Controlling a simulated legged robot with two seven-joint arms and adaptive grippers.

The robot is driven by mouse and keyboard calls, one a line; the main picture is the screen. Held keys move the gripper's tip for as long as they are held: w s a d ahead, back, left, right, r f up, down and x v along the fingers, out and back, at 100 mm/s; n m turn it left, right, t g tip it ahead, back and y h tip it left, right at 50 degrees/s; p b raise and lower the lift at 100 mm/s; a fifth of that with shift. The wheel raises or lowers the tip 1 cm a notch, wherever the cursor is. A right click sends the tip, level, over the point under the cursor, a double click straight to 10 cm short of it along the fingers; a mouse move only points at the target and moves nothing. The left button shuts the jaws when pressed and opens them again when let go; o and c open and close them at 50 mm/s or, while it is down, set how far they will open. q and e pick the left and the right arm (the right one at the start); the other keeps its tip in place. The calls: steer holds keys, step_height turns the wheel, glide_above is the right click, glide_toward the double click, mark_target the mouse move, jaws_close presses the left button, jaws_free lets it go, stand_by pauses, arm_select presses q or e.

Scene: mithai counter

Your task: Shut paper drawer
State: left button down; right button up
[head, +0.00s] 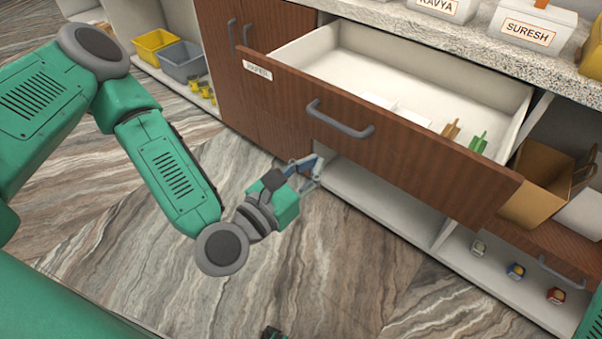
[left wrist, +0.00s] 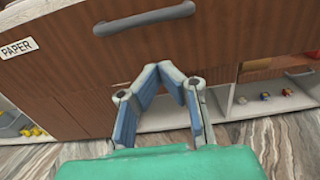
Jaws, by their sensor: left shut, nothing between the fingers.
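The paper drawer (head: 400,140) is pulled well out of the wooden counter, its brown front tilted across the head view. A label reading PAPER (left wrist: 18,48) is on its front, which has a grey bar handle (head: 338,120). White sheets or packs and small brown and green items lie inside. My left gripper (head: 318,166) is below the handle, near the drawer front's lower edge. In the left wrist view its blue-grey fingertips (left wrist: 170,72) meet with nothing between them, below the handle (left wrist: 145,19). Whether they touch the front is unclear.
Yellow (head: 155,45) and grey (head: 182,62) bins sit on a low shelf at left. A brown box (head: 530,185) is in the right shelf opening. Small jars stand on the bottom shelf (head: 385,205). White labelled boxes stand on the stone countertop (head: 480,45). The floor is clear.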

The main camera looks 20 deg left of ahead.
mark_target(343, 139)
arm_select(q)
steer(key=b+x, duration=0.1)
steer(key=x, duration=0.6)
steer(key=shift+w+d+f, duration=0.1)
steer(key=shift+w+d, duration=0.05)
steer(key=shift+w, duration=0.7)
steer(key=shift+d, duration=0.1)
steer(key=shift+w+d, duration=0.1)
